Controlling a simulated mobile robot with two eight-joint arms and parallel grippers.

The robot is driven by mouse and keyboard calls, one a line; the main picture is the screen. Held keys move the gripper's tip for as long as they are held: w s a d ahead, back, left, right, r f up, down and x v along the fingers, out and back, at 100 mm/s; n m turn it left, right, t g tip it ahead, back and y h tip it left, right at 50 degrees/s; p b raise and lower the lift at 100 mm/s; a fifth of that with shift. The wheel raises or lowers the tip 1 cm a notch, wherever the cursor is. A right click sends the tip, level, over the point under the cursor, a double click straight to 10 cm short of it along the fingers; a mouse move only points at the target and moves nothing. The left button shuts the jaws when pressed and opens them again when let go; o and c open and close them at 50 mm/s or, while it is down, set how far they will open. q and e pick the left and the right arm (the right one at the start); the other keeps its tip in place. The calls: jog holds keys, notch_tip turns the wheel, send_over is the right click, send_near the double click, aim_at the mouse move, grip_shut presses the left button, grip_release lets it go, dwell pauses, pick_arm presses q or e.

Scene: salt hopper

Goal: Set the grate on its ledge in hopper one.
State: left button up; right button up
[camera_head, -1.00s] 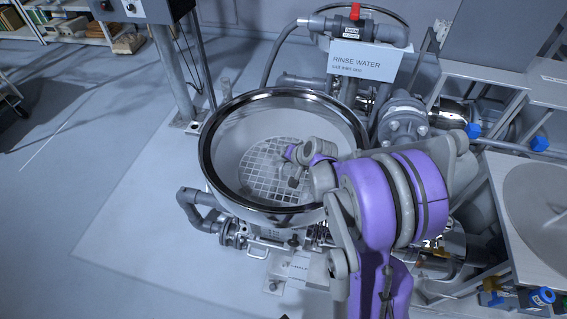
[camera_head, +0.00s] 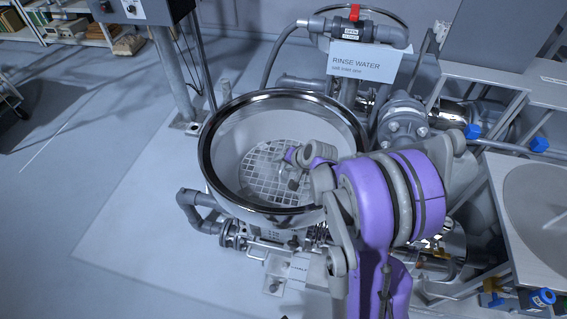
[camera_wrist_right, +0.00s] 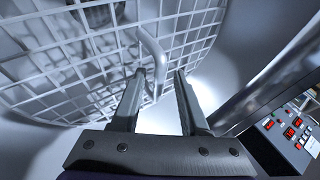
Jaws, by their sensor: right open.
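The grate (camera_head: 262,185) is a round, pale wire grid lying inside hopper one (camera_head: 226,140), a round vessel with a shiny metal rim. It looks roughly level, low in the bowl. Its right part is hidden behind my right arm, and I cannot tell whether its edge sits on the ledge all round. In the right wrist view the grid (camera_wrist_right: 95,55) fills the upper left, with a bent bar handle (camera_wrist_right: 152,48) standing from it. My right gripper (camera_wrist_right: 165,78) is open, its fingertips close to the handle's lower end. My left gripper is out of view.
A rinse water pipe with a red valve handle (camera_head: 354,12) and a sign (camera_head: 364,62) stands behind the hopper. Flanged pipes (camera_head: 405,120) and a pale basin (camera_head: 535,190) are on the right.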

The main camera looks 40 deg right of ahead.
jog(key=p+v, duration=0.1)
jog(key=v, duration=1.1)
